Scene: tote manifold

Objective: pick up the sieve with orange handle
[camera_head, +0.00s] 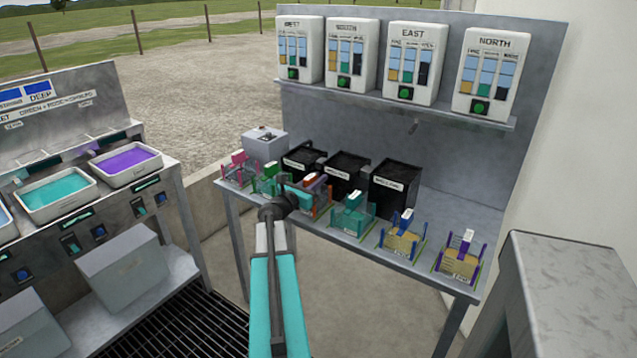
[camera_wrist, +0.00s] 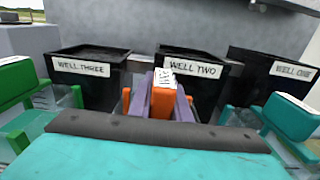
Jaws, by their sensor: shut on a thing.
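The sieve with the orange handle (camera_head: 313,178) stands in its stand, third from the left in the row on the grey bench. My teal gripper body fills the bottom of the wrist view and hides the lower part of the sieve and the exact contact. I cannot tell whether the sieve is lifted.
Green (camera_head: 268,172) and teal (camera_head: 352,212) handled sieves stand close on either side. Black bins labelled Well Three (camera_wrist: 90,69), Well Two (camera_wrist: 192,70) and Well One (camera_wrist: 291,70) stand just behind. Trays of teal (camera_head: 56,196) and purple (camera_head: 127,162) liquid are at left.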

